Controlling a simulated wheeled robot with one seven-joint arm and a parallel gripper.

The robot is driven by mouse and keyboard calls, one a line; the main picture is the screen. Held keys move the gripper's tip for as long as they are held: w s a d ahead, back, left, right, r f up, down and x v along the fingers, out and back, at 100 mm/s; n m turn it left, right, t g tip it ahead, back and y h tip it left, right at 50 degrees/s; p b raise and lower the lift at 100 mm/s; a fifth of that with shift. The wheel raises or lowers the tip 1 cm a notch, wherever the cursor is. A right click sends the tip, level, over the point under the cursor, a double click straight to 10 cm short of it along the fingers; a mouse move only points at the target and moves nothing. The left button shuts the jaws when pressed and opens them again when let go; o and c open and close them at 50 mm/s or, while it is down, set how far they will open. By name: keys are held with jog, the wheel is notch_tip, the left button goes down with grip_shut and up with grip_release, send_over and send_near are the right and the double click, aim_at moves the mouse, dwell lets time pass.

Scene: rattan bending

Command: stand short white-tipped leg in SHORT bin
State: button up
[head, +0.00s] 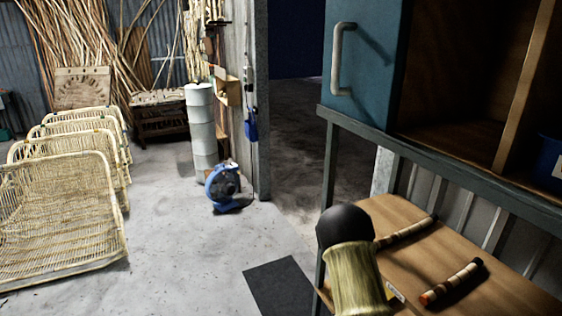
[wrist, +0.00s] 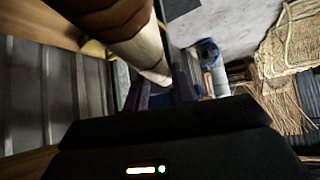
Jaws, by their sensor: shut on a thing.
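My gripper (wrist: 160,88) is shut on a leg (wrist: 152,58), which shows close up in the wrist view. The leg is brown at its near part and whitish toward its far end; I cannot tell its full length. I cannot make out my gripper in the head view. A blue bin (head: 549,160) with a pale label stands in the cabinet at the right edge, cut off by the frame; its label is unreadable. No lettering reading SHORT can be made out.
On the wooden table (head: 510,292) lie a banded orange-tipped rod (head: 455,283) and another banded rod (head: 405,232). A teal cabinet (head: 370,50) overhangs behind. A blue fan (head: 222,187), white drum (head: 201,125) and rattan chairs (head: 62,215) stand left. Open floor lies between.

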jog(key=s+a+f, duration=0.4)
jog(key=a+f, duration=0.1)
jog(key=a, duration=0.2)
jog(key=shift+s+f, duration=0.15)
jog(key=shift+f, duration=0.1)
